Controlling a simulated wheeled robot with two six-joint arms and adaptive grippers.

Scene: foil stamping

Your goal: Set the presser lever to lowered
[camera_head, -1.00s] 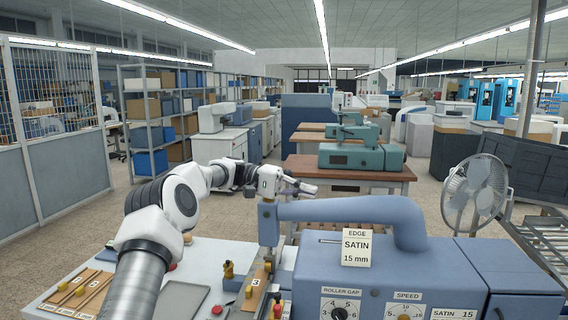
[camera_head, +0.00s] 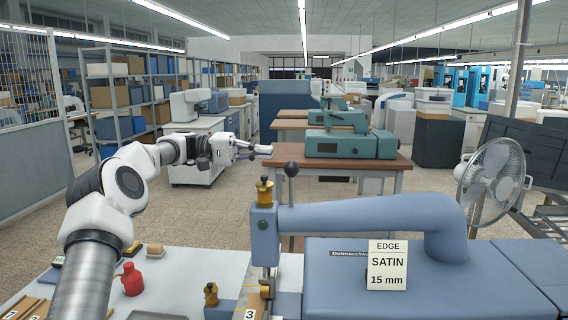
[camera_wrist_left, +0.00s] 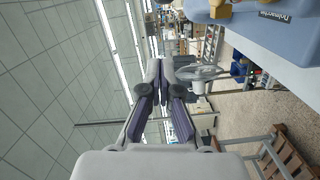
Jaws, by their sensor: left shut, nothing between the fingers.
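The blue stamping machine (camera_head: 370,215) stands at the front right, its narrow head (camera_head: 264,235) at the left end of its arm. A lever with a dark ball knob (camera_head: 291,170), which looks like the presser lever, stands upright beside the head. My left gripper (camera_head: 268,149) is shut and empty, above and left of the knob in the head view, apart from it. In the left wrist view my gripper fingers (camera_wrist_left: 160,66) are close together with nothing between them, and part of the blue machine (camera_wrist_left: 295,30) shows at upper right. My right gripper is not in view.
A brass-topped post (camera_head: 265,191) rises from the machine head. A red bottle (camera_head: 132,280) and a brass fitting (camera_head: 211,294) stand on the pale table (camera_head: 180,268). A fan (camera_head: 493,175) stands at the right. The air around my left gripper is clear.

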